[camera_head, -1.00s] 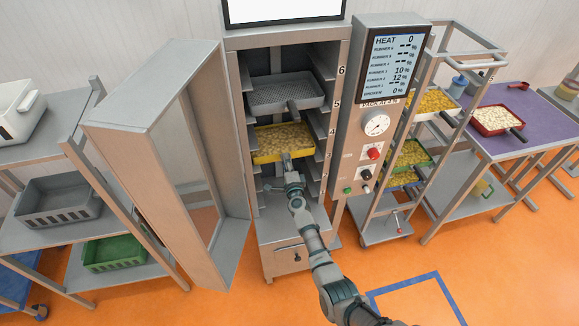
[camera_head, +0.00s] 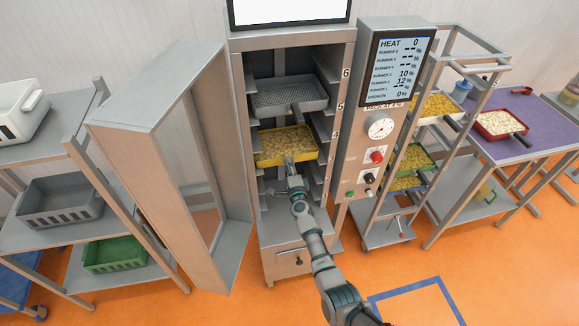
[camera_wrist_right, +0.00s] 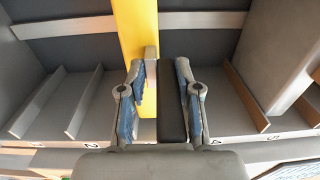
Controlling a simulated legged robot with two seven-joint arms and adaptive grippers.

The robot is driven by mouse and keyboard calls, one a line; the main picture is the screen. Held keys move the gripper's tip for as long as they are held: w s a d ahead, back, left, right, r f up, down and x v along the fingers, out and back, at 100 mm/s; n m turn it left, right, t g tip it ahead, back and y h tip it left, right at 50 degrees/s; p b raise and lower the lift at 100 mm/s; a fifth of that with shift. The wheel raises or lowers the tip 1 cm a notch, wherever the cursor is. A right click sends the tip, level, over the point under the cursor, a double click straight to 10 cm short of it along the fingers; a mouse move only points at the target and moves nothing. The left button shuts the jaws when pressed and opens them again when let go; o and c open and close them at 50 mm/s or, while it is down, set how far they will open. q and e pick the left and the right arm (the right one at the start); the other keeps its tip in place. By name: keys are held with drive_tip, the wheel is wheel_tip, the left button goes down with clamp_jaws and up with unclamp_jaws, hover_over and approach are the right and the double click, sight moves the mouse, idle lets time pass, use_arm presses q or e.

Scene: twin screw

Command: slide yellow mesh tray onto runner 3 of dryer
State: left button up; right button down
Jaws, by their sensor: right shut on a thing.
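The yellow mesh tray (camera_head: 287,147), filled with pale pieces, is inside the open dryer cabinet (camera_head: 291,237), below a grey mesh tray. Its yellow wall (camera_wrist_right: 133,30) shows in the right wrist view. My right gripper (camera_head: 289,162) is in front of the tray and shut on its handle. In the right wrist view the dark handle (camera_wrist_right: 172,95) lies between the fingers of the right gripper (camera_wrist_right: 160,100). Runner labels show on the cabinet's right side; I cannot tell whether the tray's edges rest on runners. My left gripper is not in view.
The grey mesh tray (camera_head: 288,97) sits above. The dryer door (camera_head: 165,165) stands open at left. The control panel (camera_head: 380,128) is at right, with a wheeled rack (camera_head: 388,238) of yellow and green trays beside it. A red tray (camera_head: 500,124) lies on the purple table.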

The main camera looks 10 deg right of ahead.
drive_tip(key=shift+d+f, duration=0.1)
drive_tip(key=shift+d, duration=0.8)
drive_tip(key=c, duration=0.8)
unclamp_jaws()
drive_tip(key=shift+o, duration=0.4)
drive_tip(key=shift+a+f, duration=0.1)
drive_tip(key=shift+a, duration=0.55)
drive_tip(key=shift+r, duration=0.25)
drive_tip(key=s+p, duration=0.2)
drive_tip(key=s+d+p, duration=0.1)
drive_tip(key=shift+s+r+p, duration=0.15)
drive_tip(key=shift+r+p, duration=0.15)
drive_tip(key=shift+r, duration=0.1)
use_arm(q)
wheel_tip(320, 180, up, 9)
drive_tip(key=p, duration=0.6)
use_arm(e)
drive_tip(key=s, duration=2)
use_arm(q)
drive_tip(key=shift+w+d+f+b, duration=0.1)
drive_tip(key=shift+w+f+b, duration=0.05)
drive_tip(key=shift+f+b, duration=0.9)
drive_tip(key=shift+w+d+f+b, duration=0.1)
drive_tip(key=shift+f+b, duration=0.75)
drive_tip(key=shift+b, duration=0.4)
use_arm(e)
drive_tip(key=s+d+r, duration=0.3)
drive_tip(key=s+r, duration=0.2)
drive_tip(key=r, duration=0.3)
drive_tip(key=shift+s+d+f, duration=0.1)
